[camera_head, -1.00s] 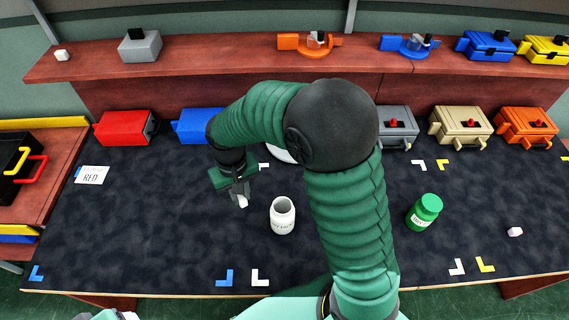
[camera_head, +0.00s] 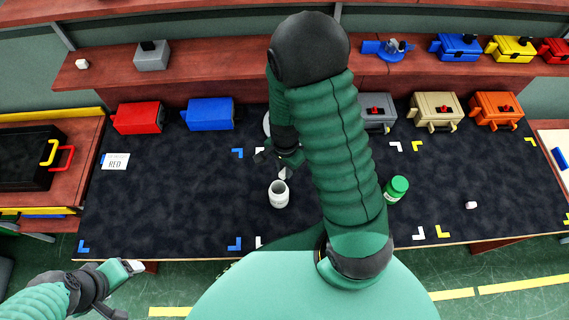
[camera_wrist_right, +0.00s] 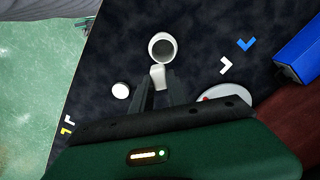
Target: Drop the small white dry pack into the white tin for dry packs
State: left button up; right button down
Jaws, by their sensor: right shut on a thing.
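The white tin (camera_head: 279,198) stands upright and open-topped on the dark table mat, left of my right arm. In the right wrist view its round mouth (camera_wrist_right: 162,46) faces the camera. My right gripper (camera_head: 285,170) is shut on the small white dry pack (camera_head: 284,174). The pack (camera_wrist_right: 158,77) shows between the fingertips (camera_wrist_right: 157,84) in the wrist view, close beside the tin's rim; whether it touches is unclear. My left gripper (camera_head: 130,267) is at the lower left, off the table's front edge, and its jaws are unclear.
A green jar (camera_head: 396,189) stands right of my right arm. Red (camera_head: 138,117) and blue (camera_head: 209,113) boxes line the back left. A white round piece (camera_wrist_right: 121,91) lies near the tin.

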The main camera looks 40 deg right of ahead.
aim_at(284, 171)
jog(key=f+b, duration=0.1)
jog(key=f, duration=0.1)
jog(key=f+b, duration=0.2)
jog(key=shift+a+f, duration=0.2)
jog(key=shift+f, duration=0.05)
pick_arm(q)
jog(key=f, duration=0.4)
jog(key=shift+a+f, duration=0.15)
jog(key=shift+a, duration=0.1)
pick_arm(e)
jog(key=shift+r, duration=0.15)
pick_arm(q)
jog(key=shift+d, duration=0.15)
pick_arm(e)
jog(key=c, duration=1.2)
grip_release()
jog(key=shift+d, duration=0.1)
jog(key=shift+c, duration=0.2)
jog(key=shift+r, duration=0.1)
pick_arm(q)
jog(key=shift+p+v, duration=0.75)
jog(key=shift+v, duration=0.1)
pick_arm(e)
notch_tip(284, 171, up, 16)
jog(key=shift+r, duration=0.25)
pick_arm(q)
jog(key=shift+w, duration=0.25)
pick_arm(e)
jog(key=shift+w, duration=0.1)
